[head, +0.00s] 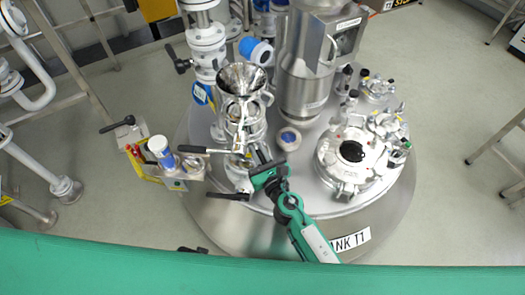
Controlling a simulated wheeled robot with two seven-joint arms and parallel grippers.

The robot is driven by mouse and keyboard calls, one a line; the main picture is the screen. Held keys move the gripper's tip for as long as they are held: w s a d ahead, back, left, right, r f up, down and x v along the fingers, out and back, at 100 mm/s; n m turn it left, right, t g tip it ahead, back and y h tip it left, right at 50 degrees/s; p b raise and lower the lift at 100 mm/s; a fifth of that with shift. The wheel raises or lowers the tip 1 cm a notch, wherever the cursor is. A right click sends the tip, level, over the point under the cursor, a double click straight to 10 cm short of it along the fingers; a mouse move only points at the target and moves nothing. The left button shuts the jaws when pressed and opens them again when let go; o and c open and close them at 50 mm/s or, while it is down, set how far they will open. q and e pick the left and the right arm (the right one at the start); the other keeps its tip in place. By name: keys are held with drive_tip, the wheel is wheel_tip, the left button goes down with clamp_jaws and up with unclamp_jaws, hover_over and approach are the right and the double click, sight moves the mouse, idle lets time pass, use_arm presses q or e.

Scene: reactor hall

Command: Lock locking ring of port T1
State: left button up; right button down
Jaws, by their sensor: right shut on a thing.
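The port with a shiny steel funnel (242,78) on top stands on the left part of the tank lid. Below the funnel is a stack of steel clamps and fittings (238,128), with the locking ring (238,162) low on it. Levers with black grips stick out to the left (192,149) and lower left (228,196). My right gripper (262,158), on a green arm, reaches in from below and is shut on the right side of the locking ring. Its fingers partly hide the contact. My left gripper is out of view.
The round steel tank lid (290,190) carries a hatch (350,155) with clamps on the right and a tall steel vessel (305,75) behind. A small blue-rimmed port (288,138) sits close right of my gripper. A blue-and-white device (160,150) stands at left.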

drive_tip(key=shift+f, duration=0.1)
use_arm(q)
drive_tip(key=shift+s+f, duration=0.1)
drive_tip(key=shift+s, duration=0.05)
use_arm(e)
drive_tip(key=c, duration=1.4)
unclamp_jaws()
drive_tip(key=shift+c, duration=0.2)
drive_tip(key=shift+s, duration=0.1)
drive_tip(key=shift+s+d, duration=0.1)
drive_tip(key=shift+s, duration=0.1)
drive_tip(key=v, duration=0.2)
drive_tip(key=shift+s+d, duration=0.15)
drive_tip(key=shift+s, duration=0.15)
use_arm(q)
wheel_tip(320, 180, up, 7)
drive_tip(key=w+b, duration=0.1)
drive_tip(key=b, duration=0.1)
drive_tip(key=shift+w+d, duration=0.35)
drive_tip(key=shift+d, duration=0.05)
use_arm(e)
drive_tip(key=v, duration=1)
drive_tip(key=shift+s, duration=0.25)
drive_tip(key=shift+d, duration=0.15)
